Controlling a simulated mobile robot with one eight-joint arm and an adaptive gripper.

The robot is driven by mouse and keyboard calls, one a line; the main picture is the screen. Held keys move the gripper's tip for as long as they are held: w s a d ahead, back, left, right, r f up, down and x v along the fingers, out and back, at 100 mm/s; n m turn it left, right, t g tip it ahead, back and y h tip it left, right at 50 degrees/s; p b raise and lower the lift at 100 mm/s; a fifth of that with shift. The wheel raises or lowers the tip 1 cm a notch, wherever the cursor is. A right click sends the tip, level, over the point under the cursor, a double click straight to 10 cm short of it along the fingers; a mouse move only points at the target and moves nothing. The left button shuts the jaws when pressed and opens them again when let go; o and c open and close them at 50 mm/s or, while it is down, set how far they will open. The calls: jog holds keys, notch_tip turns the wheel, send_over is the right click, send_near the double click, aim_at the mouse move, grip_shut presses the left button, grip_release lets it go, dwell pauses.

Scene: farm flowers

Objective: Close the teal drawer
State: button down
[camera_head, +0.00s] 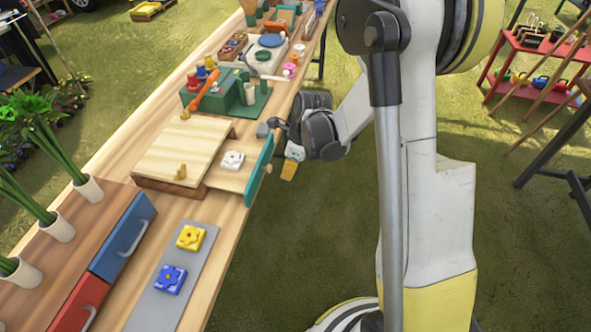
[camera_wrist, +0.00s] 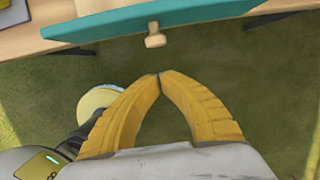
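The teal drawer front (camera_head: 259,171) stands out from the wooden box (camera_head: 184,150) toward the table's right edge; the drawer is open. A white flower-shaped piece (camera_head: 232,160) lies in it. In the wrist view the teal front (camera_wrist: 165,20) crosses the top, with a small wooden knob (camera_wrist: 155,38) at its middle. My gripper (camera_head: 287,171) is beyond the table's edge, just right of the drawer front. In the wrist view my gripper's yellow fingertips (camera_wrist: 160,76) meet with nothing between them, a short gap below the knob in the picture.
Blue (camera_head: 122,238) and red (camera_head: 82,304) drawer fronts stand at the lower left. A grey tray (camera_head: 157,305) holds yellow and blue flower pieces. A green block set (camera_head: 226,97) stands behind the box. Grass lies right of the table.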

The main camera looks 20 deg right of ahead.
aim_at(236, 161)
jog(key=shift+w+a+r, duration=0.1)
jog(key=shift+w+a, duration=0.25)
jog(key=shift+a, duration=0.2)
jog(key=shift+w+a+r, duration=0.1)
jog(key=shift+w+a, duration=0.2)
jog(key=shift+a, duration=0.2)
jog(key=w+a, duration=0.2)
jog(key=a, duration=0.1)
jog(key=w+a, duration=0.3)
jog(key=a, duration=0.1)
jog(key=w+a, duration=0.3)
jog(key=a, duration=0.1)
